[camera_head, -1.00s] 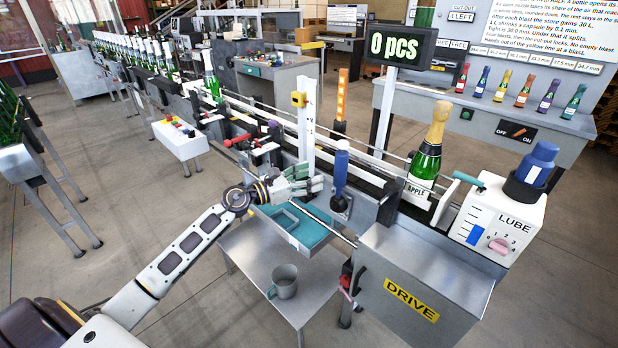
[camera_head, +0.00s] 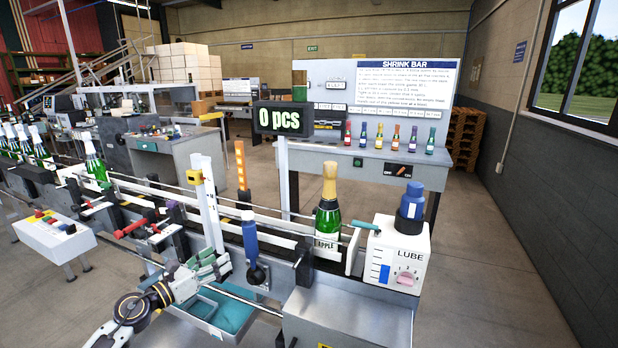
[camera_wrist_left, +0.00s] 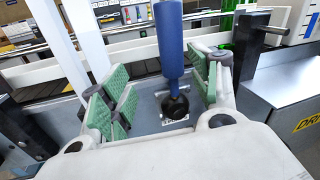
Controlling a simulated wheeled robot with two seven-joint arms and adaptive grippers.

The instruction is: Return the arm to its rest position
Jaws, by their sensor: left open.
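My left gripper (camera_head: 208,265) is in front of the conveyor line, left of a blue-handled lever (camera_head: 250,238). In the left wrist view the gripper (camera_wrist_left: 160,95) has its green-padded fingers spread apart. The blue handle (camera_wrist_left: 169,40) with its black ball base shows upright between the fingers in that view, beyond them. I cannot tell whether any finger touches it; nothing is clasped. My left arm reaches in from the lower left. My right gripper is in neither view.
A teal tray (camera_head: 232,312) lies below the gripper. A gold-topped bottle (camera_head: 328,210) stands on the conveyor, left of the white LUBE box (camera_head: 398,255). A white post (camera_head: 209,205) and orange light tower (camera_head: 241,170) rise close by. Open floor (camera_head: 490,270) is at the right.

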